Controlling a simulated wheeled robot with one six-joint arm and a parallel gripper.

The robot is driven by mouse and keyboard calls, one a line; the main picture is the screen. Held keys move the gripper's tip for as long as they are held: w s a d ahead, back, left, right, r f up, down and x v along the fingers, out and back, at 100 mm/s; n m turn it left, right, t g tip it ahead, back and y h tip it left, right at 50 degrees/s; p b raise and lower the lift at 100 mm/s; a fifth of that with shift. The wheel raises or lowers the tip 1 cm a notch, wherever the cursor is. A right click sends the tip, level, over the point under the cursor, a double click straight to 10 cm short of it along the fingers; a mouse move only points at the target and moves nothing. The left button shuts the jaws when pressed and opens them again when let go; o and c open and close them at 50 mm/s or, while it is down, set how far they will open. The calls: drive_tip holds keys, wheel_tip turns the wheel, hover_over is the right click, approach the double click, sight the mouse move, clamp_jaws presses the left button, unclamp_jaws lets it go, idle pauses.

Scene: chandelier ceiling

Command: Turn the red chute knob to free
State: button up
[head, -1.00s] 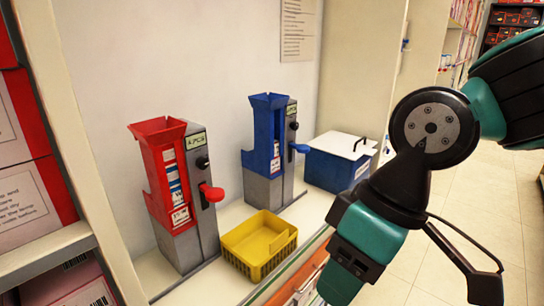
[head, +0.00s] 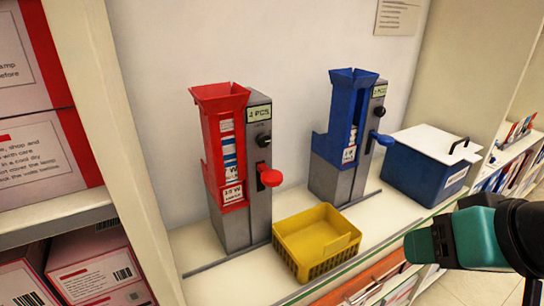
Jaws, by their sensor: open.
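The red chute (head: 222,150) stands upright on the shelf, fixed to a grey dispenser body, with stacked packets showing in its front slot. A black round knob (head: 263,140) sits on the grey face under a "PCS" label whose number is hard to read. A red lever (head: 270,177) sticks out below the knob. The knob's setting is too small to read. My gripper (head: 425,246) is at the lower right, teal and black, open and empty. It is well to the right of the red chute, apart from it, and points left.
A blue chute (head: 345,130) with its own black knob and blue lever stands to the right. A yellow basket (head: 315,245) sits in front, between the dispensers. A blue box with a white lid (head: 425,175) is farther right. Stacked boxes (head: 40,110) fill the left shelf.

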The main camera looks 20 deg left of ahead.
drive_tip(key=w+a+f+t+y+b, duration=0.1)
drive_tip(key=w+a+t+y+b, duration=0.1)
drive_tip(key=w+a+t, duration=0.3)
drive_tip(key=n+t+y, duration=0.1)
drive_tip(key=n+y, duration=0.1)
drive_tip(key=y, duration=0.4)
approach(264, 144)
drive_tip(key=p+x, duration=0.7)
drive_tip(key=p, duration=0.3)
drive_tip(key=shift+w+a+r, duration=0.1)
drive_tip(key=shift+w+a, duration=0.05)
drive_tip(key=shift+w+a+f+p, duration=0.2)
drive_tip(key=shift+w+a+p, duration=0.2)
drive_tip(key=shift+a, duration=0.15)
drive_tip(key=c, duration=0.9)
